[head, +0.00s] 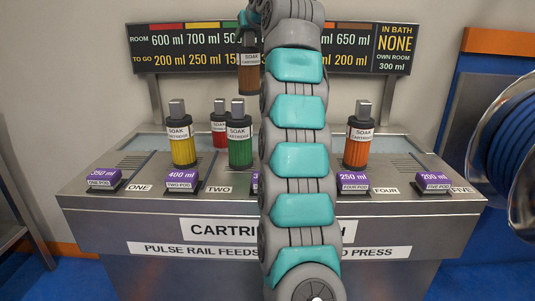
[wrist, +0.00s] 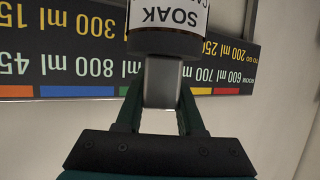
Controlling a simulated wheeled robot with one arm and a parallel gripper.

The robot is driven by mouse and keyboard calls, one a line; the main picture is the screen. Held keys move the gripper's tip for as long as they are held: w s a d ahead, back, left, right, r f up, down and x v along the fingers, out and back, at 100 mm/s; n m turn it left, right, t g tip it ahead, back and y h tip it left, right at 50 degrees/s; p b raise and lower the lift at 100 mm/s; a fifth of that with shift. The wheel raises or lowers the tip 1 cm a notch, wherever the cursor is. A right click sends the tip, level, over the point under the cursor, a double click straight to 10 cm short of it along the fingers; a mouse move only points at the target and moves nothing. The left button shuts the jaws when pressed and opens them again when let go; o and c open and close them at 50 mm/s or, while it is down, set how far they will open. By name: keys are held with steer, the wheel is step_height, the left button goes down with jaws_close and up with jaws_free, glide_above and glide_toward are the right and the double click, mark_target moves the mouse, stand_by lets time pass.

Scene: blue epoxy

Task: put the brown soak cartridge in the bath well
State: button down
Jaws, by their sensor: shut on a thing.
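The brown soak cartridge (head: 249,78) hangs upright in the air in front of the board, above the bench. My gripper (wrist: 161,92) is shut on its grey top stem (wrist: 163,80); the wrist view shows its white SOAK label (wrist: 170,14) upside down. In the head view my arm hides most of the gripper. The bath (head: 150,141) is a pale blue recess along the back of the bench, below the cartridge. My arm covers its middle, so I cannot make out a separate well there.
Yellow (head: 182,145), red (head: 219,126), green (head: 239,142) and orange (head: 358,141) cartridges stand at the bench's back. Purple-topped pods (head: 181,178) line the front. The board (head: 180,50) behind reads "IN BATH NONE". A blue hose reel (head: 510,150) is at right.

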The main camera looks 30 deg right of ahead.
mark_target(246, 78)
step_height(246, 78, down, 12)
steer(key=b, duration=1.1)
steer(key=shift+r, duration=0.15)
step_height(246, 78, down, 7)
steer(key=b, duration=0.2)
steer(key=shift+b, duration=0.3)
steer(key=shift+f, duration=0.25)
steer(key=c, duration=0.5)
jaws_free()
steer(key=shift+r, duration=0.1)
steer(key=v, duration=1.2)
